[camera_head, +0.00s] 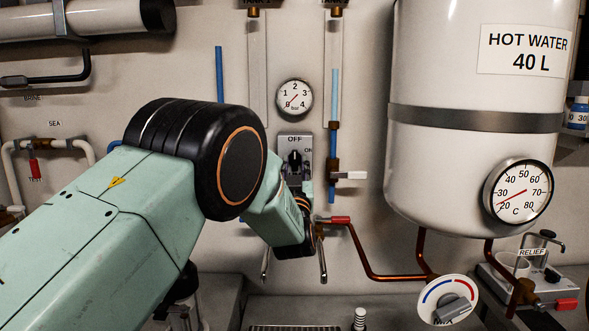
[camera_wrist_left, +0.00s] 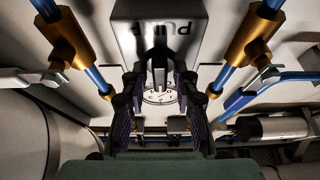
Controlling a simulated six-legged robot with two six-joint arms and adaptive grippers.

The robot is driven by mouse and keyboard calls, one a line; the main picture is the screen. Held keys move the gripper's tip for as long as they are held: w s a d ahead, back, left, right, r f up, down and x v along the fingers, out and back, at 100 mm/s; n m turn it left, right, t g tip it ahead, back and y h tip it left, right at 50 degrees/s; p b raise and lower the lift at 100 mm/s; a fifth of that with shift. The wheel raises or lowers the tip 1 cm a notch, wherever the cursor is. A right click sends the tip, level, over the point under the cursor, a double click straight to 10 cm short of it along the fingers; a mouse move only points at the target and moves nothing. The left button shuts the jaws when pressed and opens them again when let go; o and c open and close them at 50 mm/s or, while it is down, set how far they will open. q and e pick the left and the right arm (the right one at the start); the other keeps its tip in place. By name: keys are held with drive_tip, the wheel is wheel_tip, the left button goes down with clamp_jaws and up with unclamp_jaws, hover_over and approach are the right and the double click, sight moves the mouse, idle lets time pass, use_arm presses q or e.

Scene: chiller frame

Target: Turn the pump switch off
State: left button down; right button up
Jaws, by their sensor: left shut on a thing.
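The pump switch is a grey box (camera_head: 295,143) on the back wall, marked OFF at the top and ON at the upper right. Its black knob (camera_head: 295,160) stands roughly upright below OFF; I cannot read its exact setting. My left arm reaches in from the left, and its gripper is at the switch, mostly hidden behind my wrist. In the left wrist view the box (camera_wrist_left: 188,15) appears upside down with PUMP on it. My left gripper (camera_wrist_left: 160,80) has its dark fingers on both sides of the knob (camera_wrist_left: 159,58) and is shut on it. My right gripper is not in view.
A bar gauge (camera_head: 294,97) sits above the switch. A blue-and-brass pipe with a white valve handle (camera_head: 350,175) is close on the right. A red-handled valve (camera_head: 338,220) is below. The hot water tank (camera_head: 450,170) bulges out farther right.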

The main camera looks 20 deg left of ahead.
use_arm(q)
drive_tip(key=shift+r, duration=0.5)
drive_tip(key=c, duration=1.4)
unclamp_jaws()
drive_tip(key=shift+o, duration=0.4)
drive_tip(key=shift+f, duration=0.2)
drive_tip(key=shift+f, duration=0.1)
drive_tip(key=v, duration=1.2)
